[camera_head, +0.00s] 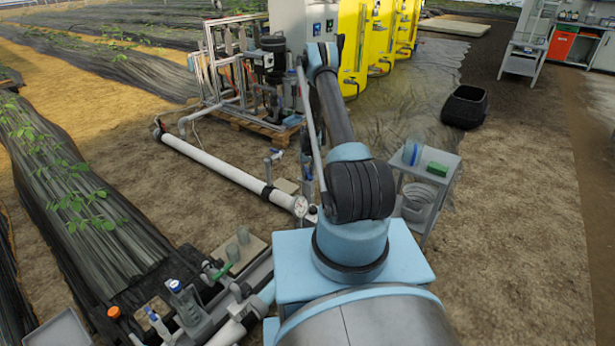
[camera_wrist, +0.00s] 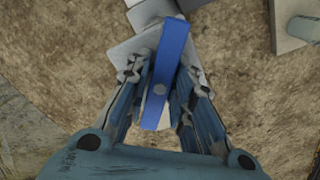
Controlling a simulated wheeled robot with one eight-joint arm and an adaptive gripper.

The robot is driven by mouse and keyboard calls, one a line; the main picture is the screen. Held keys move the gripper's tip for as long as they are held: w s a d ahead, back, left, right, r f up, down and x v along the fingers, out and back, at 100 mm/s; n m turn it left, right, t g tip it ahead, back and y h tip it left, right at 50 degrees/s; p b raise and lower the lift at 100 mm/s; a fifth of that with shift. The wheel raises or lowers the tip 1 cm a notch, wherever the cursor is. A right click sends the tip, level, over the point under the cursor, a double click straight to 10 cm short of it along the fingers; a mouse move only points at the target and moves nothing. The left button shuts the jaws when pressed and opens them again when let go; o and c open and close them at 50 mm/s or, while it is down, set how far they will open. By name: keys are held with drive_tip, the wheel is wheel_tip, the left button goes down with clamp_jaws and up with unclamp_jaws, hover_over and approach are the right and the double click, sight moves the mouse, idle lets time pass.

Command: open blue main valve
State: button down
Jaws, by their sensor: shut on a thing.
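The blue valve handle (camera_wrist: 172,60) is a flat bar in the wrist view. It runs nearly up and down the picture, its top end leaning slightly right. My gripper (camera_wrist: 162,75) has one finger on each side of the bar and is shut on it. Pale grey pipe and fitting parts (camera_wrist: 150,12) show beneath and beyond the handle. In the head view my arm stands in front of this area, and I cannot make out the gripper or the held handle clearly there.
A small grey cart (camera_head: 440,182) is close on the right. Open soil lies farther right.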

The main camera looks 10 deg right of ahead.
drive_tip(key=n, duration=0.5)
drive_tip(key=shift+f, duration=0.1)
drive_tip(key=n, duration=0.4)
drive_tip(key=c, duration=1.3)
unclamp_jaws()
drive_tip(key=shift+f, duration=0.1)
drive_tip(key=shift+r, duration=5.1)
